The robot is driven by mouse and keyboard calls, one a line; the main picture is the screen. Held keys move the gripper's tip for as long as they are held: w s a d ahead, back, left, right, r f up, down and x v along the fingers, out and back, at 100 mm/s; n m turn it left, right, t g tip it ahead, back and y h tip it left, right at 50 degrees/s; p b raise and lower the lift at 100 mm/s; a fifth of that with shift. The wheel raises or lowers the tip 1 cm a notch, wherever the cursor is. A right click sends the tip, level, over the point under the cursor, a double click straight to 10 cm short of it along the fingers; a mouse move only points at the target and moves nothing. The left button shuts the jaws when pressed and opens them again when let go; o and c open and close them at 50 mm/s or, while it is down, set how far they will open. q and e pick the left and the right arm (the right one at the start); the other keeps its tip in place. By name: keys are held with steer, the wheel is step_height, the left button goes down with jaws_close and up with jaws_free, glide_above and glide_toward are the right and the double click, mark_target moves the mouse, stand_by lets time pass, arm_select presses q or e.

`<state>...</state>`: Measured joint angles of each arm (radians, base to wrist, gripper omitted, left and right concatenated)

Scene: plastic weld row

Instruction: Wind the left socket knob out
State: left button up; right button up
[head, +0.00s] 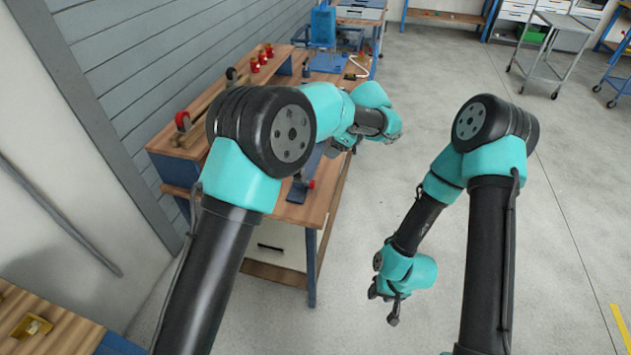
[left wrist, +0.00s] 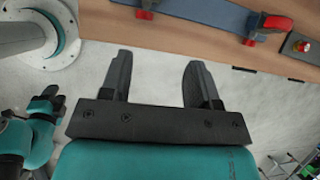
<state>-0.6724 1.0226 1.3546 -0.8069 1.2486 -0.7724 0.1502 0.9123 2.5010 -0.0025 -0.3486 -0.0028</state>
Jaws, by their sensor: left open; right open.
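My left gripper (head: 343,143) is open and empty over the workbench's front edge, partly hidden by its own arm. In the left wrist view its two fingers (left wrist: 158,80) stand apart over the floor. That view shows a long blue bar (left wrist: 205,12) with red-and-dark pieces at its ends, and a red knob (left wrist: 299,47) on a dark plate at the right edge. The fingers are apart from them. I cannot tell which red part is the left socket knob. In the head view a small red part (head: 311,184) shows by a blue bracket (head: 297,192). My right gripper (head: 384,298) is open and empty above the floor.
The workbench (head: 315,212) stands along the grey wall. Several red pieces (head: 255,65) stand on its raised back shelf (head: 283,60). A blue machine (head: 322,25) stands at the far end. The floor right of the bench is clear, with carts (head: 553,40) far back.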

mark_target(314, 182)
arm_select(q)
steer(key=shift+w+d+f+m+g, duration=0.1)
steer(key=shift+w+d+m+g, duration=0.3)
steer(key=shift+g, duration=0.45)
steer(key=shift+w+d+f+m+g, duration=0.1)
steer(key=shift+w+d+m+g, duration=0.1)
steer(key=shift+w+d+g, duration=0.5)
steer(key=shift+s+a+f, duration=0.1)
steer(key=shift+s+a, duration=0.05)
steer(key=shift+a, duration=0.1)
steer(key=x, duration=1.7)
steer(key=shift+s+a, duration=0.15)
steer(key=shift+c, duration=0.4)
steer(key=c, duration=0.8)
steer(key=shift+c, duration=0.2)
